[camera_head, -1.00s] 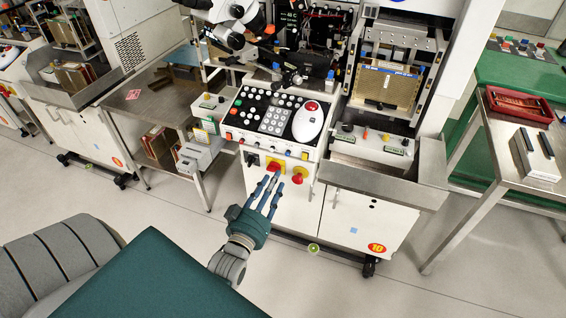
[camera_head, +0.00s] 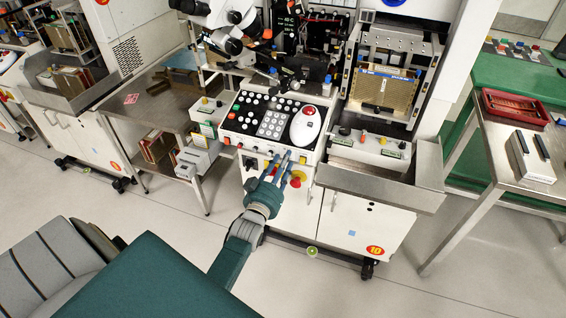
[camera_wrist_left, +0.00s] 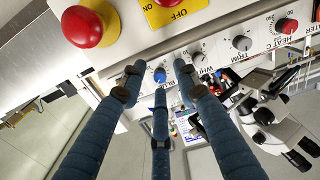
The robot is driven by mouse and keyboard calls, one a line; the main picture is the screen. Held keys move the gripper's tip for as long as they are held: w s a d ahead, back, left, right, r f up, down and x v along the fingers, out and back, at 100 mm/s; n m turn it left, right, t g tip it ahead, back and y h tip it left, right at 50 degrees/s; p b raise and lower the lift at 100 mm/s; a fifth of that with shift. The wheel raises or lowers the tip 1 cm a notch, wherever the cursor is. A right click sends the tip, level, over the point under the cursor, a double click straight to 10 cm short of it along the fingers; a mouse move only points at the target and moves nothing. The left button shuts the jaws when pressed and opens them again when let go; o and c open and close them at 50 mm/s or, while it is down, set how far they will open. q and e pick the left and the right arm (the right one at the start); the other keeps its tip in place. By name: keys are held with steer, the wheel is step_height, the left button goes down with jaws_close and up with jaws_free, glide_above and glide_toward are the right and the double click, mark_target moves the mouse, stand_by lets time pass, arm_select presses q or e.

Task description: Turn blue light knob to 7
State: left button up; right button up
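The blue light knob (camera_wrist_left: 160,75) shows in the left wrist view, on a white panel by lettering that looks like BLUE. Its setting cannot be read. My left gripper (camera_wrist_left: 157,84) has its three fingers spread around the knob, with gaps visible, so it is open. In the head view the left gripper (camera_head: 277,162) is in front of the machine's control panel (camera_head: 232,119), and the fingers hide the small knob there. The grey WHITE knob (camera_wrist_left: 199,59) and TRIM knob (camera_wrist_left: 241,43) sit beside the blue one. My right gripper is out of view.
A red emergency button (camera_wrist_left: 86,26) and a yellow OFF switch (camera_wrist_left: 175,8) are close to the fingers. A red HEAT knob (camera_wrist_left: 286,25) is farther along the panel. A white mouse-shaped device (camera_head: 305,125) lies on the control panel. The floor in front is open.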

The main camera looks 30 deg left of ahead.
arm_select(q)
steer(key=shift+c, duration=0.5)
jaws_close()
steer(key=shift+m, duration=0.4)
steer(key=shift+o, duration=0.5)
jaws_free()
steer(key=v, duration=1.2)
